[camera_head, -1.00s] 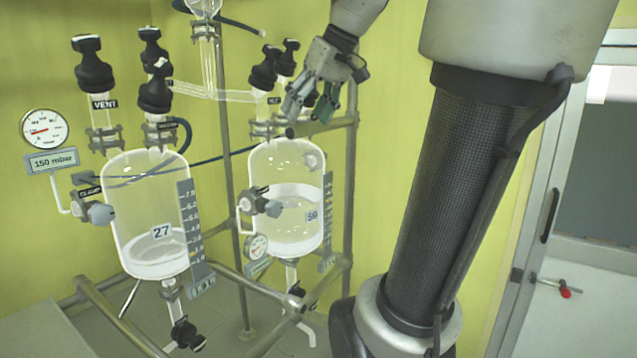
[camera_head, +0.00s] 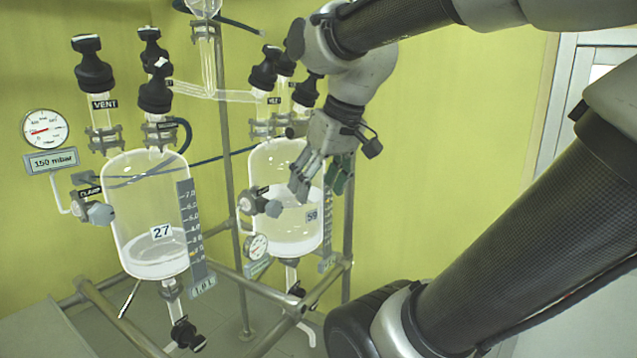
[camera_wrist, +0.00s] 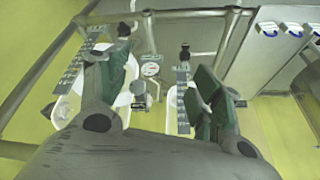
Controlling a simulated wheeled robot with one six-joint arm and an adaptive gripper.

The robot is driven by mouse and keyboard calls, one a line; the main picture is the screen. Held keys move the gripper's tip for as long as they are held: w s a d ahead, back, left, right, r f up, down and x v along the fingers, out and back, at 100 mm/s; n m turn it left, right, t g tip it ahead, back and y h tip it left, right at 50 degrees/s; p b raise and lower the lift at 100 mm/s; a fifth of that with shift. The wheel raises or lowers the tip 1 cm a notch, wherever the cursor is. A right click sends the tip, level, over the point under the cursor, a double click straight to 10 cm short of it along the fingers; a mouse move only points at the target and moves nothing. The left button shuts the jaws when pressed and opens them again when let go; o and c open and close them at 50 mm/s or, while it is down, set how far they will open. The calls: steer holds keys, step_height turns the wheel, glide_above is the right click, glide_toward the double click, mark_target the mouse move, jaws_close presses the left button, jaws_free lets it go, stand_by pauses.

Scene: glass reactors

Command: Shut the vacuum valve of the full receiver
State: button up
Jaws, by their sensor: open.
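Receiver 59 (camera_head: 275,175) hangs on the right of the rack, with liquid to about mid-height. Receiver 27 (camera_head: 150,200) hangs left, with only a shallow layer at its bottom. Receiver 59 carries black-capped valves on top: a left one (camera_head: 264,70), one behind it, and a right one (camera_head: 306,91). I cannot read which is the vacuum valve. My gripper (camera_head: 320,182) is open and empty, pointing down, overlapping receiver 59's right side in the head view. Contact cannot be told. In the wrist view my fingers (camera_wrist: 162,85) are spread, with glass vessels beyond.
Receiver 27 has several black-capped valves, including one labelled VENT (camera_head: 93,66). A gauge reading 150 mbar (camera_head: 46,129) stands at left. A small gauge (camera_head: 256,247) sits at receiver 59's lower left. Metal rack bars (camera_head: 260,285) run below.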

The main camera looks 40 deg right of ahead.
steer(key=shift+d, duration=0.1)
stand_by(0.3)
steer(key=w+d+r+m+t, duration=0.25)
steer(key=w+d+r, duration=0.2)
steer(key=d, duration=0.45)
steer(key=w+d+r+m+t, duration=0.1)
steer(key=w+d+r+m, duration=0.35)
steer(key=d, duration=0.45)
steer(key=w+r+n+t+y, duration=0.2)
steer(key=w+r+n+t, duration=0.45)
steer(key=r, duration=0.85)
steer(key=shift+n+g, duration=0.6)
steer(key=shift+n, duration=0.15)
steer(key=x, duration=0.8)
steer(key=shift+w+d+r, duration=0.1)
steer(key=shift+w+d, duration=0.15)
steer(key=shift+d, duration=0.1)
steer(key=c, duration=1.1)
